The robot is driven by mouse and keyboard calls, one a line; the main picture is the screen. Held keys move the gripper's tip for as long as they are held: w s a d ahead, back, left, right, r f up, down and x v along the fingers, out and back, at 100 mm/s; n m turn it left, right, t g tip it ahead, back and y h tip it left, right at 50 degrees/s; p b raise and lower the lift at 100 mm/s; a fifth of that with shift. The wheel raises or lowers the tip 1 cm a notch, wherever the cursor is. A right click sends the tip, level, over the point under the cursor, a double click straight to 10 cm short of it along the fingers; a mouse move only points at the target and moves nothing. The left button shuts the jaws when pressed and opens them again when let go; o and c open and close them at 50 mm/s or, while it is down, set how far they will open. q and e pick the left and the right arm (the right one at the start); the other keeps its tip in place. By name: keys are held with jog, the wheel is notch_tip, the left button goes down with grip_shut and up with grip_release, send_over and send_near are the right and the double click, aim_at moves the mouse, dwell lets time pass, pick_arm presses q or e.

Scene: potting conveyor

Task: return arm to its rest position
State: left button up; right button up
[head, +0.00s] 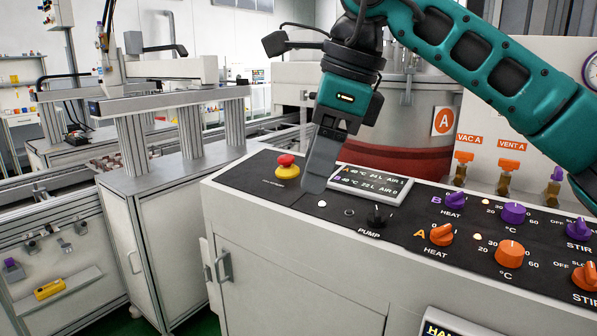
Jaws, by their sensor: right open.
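My right arm comes in from the upper right, teal and black. My right gripper (320,170) points down over the black top panel of the control console (290,207), between the red emergency stop button (287,167) and the small display (370,184). It is open and holds nothing that I can see. Its fingers overlap in this view, and I cannot tell whether the tips touch the panel. A white indicator (322,203) lies just below the fingertips in the picture. My left gripper is not in view.
The console carries a pump switch (377,215), orange knobs (510,253) and purple knobs (513,212). Behind it stand a large vessel marked A (407,140) and orange valves (508,168). A metal-framed conveyor (180,160) is on the left.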

jog(key=s+a+f+m+g+y, duration=0.3)
jog(key=a+f+g+y, duration=0.15)
jog(key=y, duration=0.35)
jog(key=s+a+f+m+g+y, duration=0.2)
jog(key=s+a+f+g+y, duration=0.1)
jog(key=a+y, duration=0.35)
jog(key=w+d+f+m+t+h, duration=0.2)
jog(key=w+d+f+m+t, duration=0.2)
jog(key=d+f+m+t, duration=0.7)
jog(key=w+d+f+m+t+h, duration=0.25)
jog(key=f+m+t, duration=0.25)
jog(key=m+t, duration=1.25)
jog(key=s+d+f+m+g+h, duration=0.3)
jog(key=s+d+f+m+g, duration=0.1)
jog(key=f, duration=0.4)
jog(key=s+d+f+m+g+h, duration=0.3)
jog(key=s+d+f+m+h, duration=0.1)
jog(key=s+f+m, duration=0.3)
jog(key=s+d+f+m+g+h, duration=0.4)
jog(key=s+d+f+m, duration=0.1)
jog(key=f, duration=0.6)
jog(key=shift+s+m+g, duration=0.25)
jog(key=shift+m+g, duration=0.05)
jog(key=shift+m, duration=0.25)
